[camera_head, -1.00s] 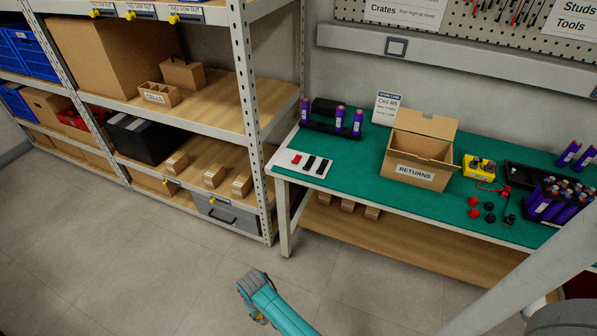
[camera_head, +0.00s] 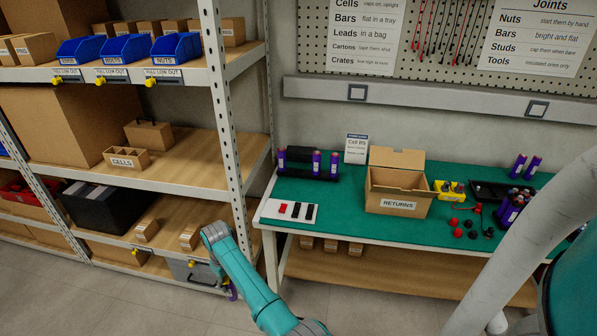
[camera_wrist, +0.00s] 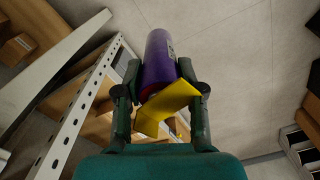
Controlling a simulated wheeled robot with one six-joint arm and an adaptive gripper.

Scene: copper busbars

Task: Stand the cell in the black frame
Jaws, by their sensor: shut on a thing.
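My gripper (camera_wrist: 157,100) is shut on a purple cell (camera_wrist: 159,60), which sticks out beyond the fingers in the wrist view. A yellow angled piece (camera_wrist: 165,105) shows between the fingers; I cannot tell what it belongs to. In the head view the held cell (camera_head: 232,292) shows small below my arm, in front of the shelf, off the bench. The black frame (camera_head: 300,173) stands at the back left of the green bench. Purple cells stand upright in it: one at left (camera_head: 282,160) and two at right (camera_head: 316,163), with a wider gap between.
A RETURNS carton (camera_head: 398,190) stands open mid-bench. A white plate (camera_head: 287,212) with red and black pieces lies in front of the frame. A card (camera_head: 356,148) stands beside the frame. More cells (camera_head: 512,210) are at right. A shelf upright (camera_head: 225,130) is close to my arm.

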